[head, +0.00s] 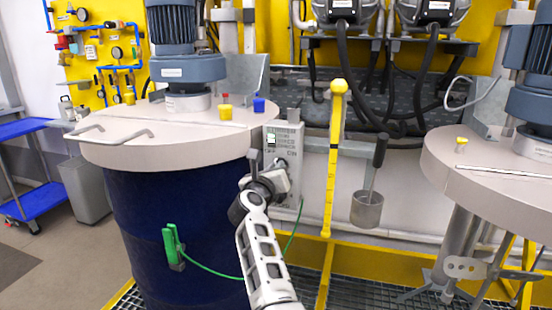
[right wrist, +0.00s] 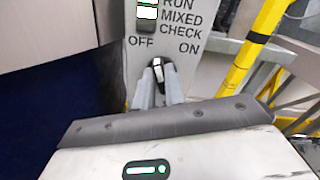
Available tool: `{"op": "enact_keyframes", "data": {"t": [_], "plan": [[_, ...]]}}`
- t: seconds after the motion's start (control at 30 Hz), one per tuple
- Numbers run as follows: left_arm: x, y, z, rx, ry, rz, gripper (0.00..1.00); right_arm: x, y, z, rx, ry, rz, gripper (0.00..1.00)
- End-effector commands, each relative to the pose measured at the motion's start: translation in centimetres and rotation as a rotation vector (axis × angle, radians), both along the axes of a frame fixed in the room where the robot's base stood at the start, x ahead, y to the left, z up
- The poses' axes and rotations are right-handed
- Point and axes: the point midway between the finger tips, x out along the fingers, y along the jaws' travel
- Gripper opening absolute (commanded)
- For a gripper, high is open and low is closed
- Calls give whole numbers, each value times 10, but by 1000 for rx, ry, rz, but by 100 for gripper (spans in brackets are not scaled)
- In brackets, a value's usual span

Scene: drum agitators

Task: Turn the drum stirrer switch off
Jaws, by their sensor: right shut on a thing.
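The stirrer switch (right wrist: 158,66) is a small dark knob with a pale lever on a grey control box (head: 296,133), between the labels OFF at left and ON at right. My right gripper (right wrist: 159,84) is shut on the switch, one finger at each side of it. In the head view my right gripper (head: 281,164) reaches the front of the box and hides most of the switch. I cannot tell exactly which label the lever points to. My left gripper is not in view.
A blue drum (head: 190,225) with a beige lid and motor stands left of the box. A yellow post (head: 333,160) and a metal cup (head: 367,211) are to the right. Another lidded drum (head: 490,165) stands at far right. A green clamp (head: 173,247) with a cable is on the blue drum.

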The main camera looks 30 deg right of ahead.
Motion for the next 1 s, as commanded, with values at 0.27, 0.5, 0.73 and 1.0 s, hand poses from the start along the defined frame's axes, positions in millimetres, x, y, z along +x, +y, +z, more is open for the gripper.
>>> {"op": "enact_keyframes", "data": {"t": [0.27,0.5,0.73,1.0], "plan": [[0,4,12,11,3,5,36,1,1,1,-128,156,1,0],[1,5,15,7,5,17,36,1,2,-1,-195,233,1,0],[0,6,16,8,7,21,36,2,2,-3,-221,263,1,0],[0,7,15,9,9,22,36,2,2,-3,-225,267,0,0]]}}
